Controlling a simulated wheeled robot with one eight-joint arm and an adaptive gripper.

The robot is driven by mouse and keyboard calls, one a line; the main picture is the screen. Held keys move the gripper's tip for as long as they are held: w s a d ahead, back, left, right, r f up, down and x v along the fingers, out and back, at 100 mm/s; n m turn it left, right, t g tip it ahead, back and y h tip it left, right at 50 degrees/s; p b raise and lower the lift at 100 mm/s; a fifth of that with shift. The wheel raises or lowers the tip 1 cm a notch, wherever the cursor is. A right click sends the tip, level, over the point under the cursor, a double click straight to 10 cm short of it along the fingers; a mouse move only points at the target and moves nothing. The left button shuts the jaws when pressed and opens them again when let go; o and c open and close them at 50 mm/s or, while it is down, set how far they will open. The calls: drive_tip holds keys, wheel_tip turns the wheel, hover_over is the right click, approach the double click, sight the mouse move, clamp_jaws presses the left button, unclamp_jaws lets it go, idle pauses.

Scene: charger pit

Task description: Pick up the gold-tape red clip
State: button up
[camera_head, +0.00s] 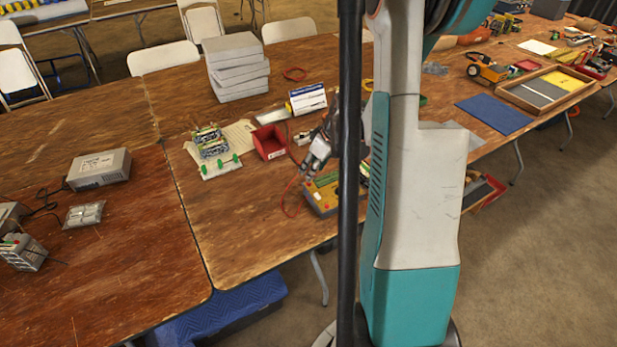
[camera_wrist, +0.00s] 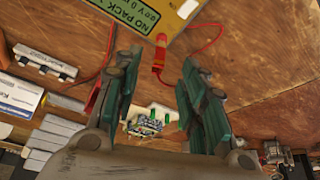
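A red clip (camera_wrist: 159,52) with what looks like a gold band at its lower end shows in the wrist view, on a red wire beside the charger (camera_wrist: 150,12). My gripper (camera_wrist: 155,66) is open, its two green-grey fingers on either side of the clip in the picture. I see no contact with it; the depth between them is hard to tell. A second red clip (camera_wrist: 93,97) shows partly behind the left finger; any tape on it cannot be made out. In the head view my gripper (camera_head: 316,152) hangs above and behind the yellow-grey charger (camera_head: 323,191); the clips are too small to tell there.
A red bin (camera_head: 270,141), a board with green parts (camera_head: 220,166) and a blue-white box (camera_head: 307,99) stand close to my gripper. Grey boxes (camera_head: 237,68) are stacked farther back. A red wire (camera_head: 287,201) loops at the table's front.

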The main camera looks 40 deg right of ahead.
drive_tip(key=b+x, duration=0.2)
drive_tip(key=x, duration=0.3)
drive_tip(key=shift+d+f, duration=0.1)
drive_tip(key=c, duration=0.9)
